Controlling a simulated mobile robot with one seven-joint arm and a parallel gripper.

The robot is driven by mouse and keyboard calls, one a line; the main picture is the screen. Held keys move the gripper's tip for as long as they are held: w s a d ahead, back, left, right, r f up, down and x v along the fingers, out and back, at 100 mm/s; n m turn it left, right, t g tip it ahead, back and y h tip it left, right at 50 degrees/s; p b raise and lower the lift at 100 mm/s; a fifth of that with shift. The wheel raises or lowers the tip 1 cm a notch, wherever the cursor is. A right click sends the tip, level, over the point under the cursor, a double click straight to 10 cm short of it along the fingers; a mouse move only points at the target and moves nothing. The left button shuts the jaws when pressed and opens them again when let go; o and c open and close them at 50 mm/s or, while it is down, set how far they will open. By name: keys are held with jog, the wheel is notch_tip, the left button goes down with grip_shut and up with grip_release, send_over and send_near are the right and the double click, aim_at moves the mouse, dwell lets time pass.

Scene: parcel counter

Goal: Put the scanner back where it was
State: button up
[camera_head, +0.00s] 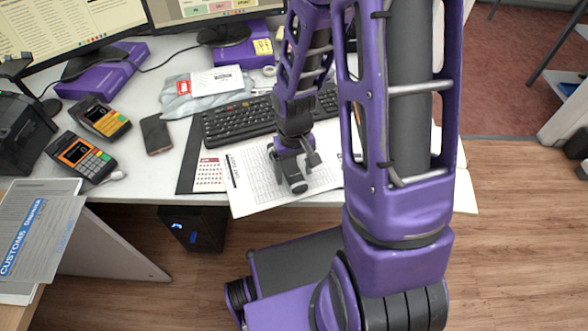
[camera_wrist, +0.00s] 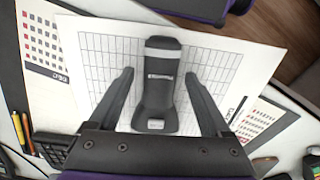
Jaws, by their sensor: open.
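The scanner (camera_head: 297,187) is a dark grey hand-held device lying on a white sheet with a printed grid (camera_head: 252,180) near the counter's front edge. In the wrist view the scanner (camera_wrist: 158,85) lies lengthwise between my two fingers, with a pale label at its near end. My gripper (camera_head: 294,162) is directly over it, pointing down. In the wrist view my gripper (camera_wrist: 159,76) is open, one finger on each side of the scanner, with gaps showing on both sides. Part of the scanner is hidden by my gripper in the head view.
A black keyboard (camera_head: 232,124) lies just behind the sheet. A phone (camera_head: 156,134) and two card terminals (camera_head: 82,156) (camera_head: 103,119) are to the left. A grey parcel bag (camera_head: 205,92) and monitors (camera_head: 62,27) stand behind. Some bare counter (camera_head: 150,180) shows at front left.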

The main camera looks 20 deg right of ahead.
aim_at(294, 173)
notch_tip(294, 173, up, 12)
jog(key=p, duration=0.2)
jog(key=shift+p, duration=0.4)
